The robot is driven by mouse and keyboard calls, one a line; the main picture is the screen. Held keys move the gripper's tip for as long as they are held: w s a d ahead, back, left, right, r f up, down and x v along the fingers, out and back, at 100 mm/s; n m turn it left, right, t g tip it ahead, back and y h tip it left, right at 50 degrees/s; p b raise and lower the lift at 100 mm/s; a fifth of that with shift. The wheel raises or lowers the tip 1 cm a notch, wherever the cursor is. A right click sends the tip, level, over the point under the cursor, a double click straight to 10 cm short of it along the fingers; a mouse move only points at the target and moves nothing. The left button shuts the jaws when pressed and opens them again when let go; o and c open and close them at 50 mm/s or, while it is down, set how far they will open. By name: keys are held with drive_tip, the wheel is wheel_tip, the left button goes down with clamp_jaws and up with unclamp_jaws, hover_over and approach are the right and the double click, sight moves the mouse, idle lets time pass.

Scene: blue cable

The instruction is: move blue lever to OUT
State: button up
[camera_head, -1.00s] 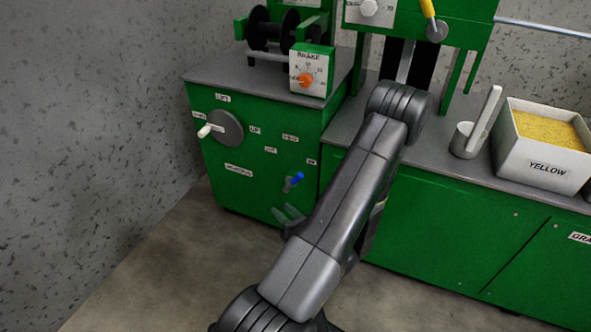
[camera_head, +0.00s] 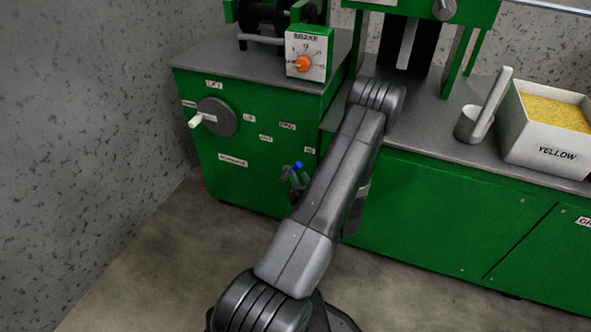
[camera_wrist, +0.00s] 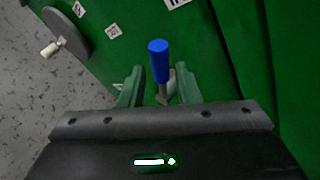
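The blue lever (camera_wrist: 158,62) has a blue grip on a grey stem and stands out from the front of the green cabinet. In the wrist view it sits between the two pale green fingers of my gripper (camera_wrist: 156,85), with the grip beyond the fingertips. The fingers are apart, with a gap visible on the left of the stem; the right finger is close to it, and I cannot tell if it touches. In the head view the lever's blue tip (camera_head: 299,164) shows just left of my arm, and my gripper (camera_head: 294,174) is mostly hidden around it.
A grey disc with a white handle (camera_head: 217,117) is at the cabinet's upper left. Small white labels surround it. A brake box with an orange knob (camera_head: 303,64) stands on top. A yellow-filled bin (camera_head: 548,158) and a grey cup (camera_head: 470,125) are at right.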

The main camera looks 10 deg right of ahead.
sight(297, 170)
drive_tip(key=w, duration=0.5)
drive_tip(key=shift+a+b, duration=0.15)
drive_tip(key=shift+b, duration=0.2)
clamp_jaws()
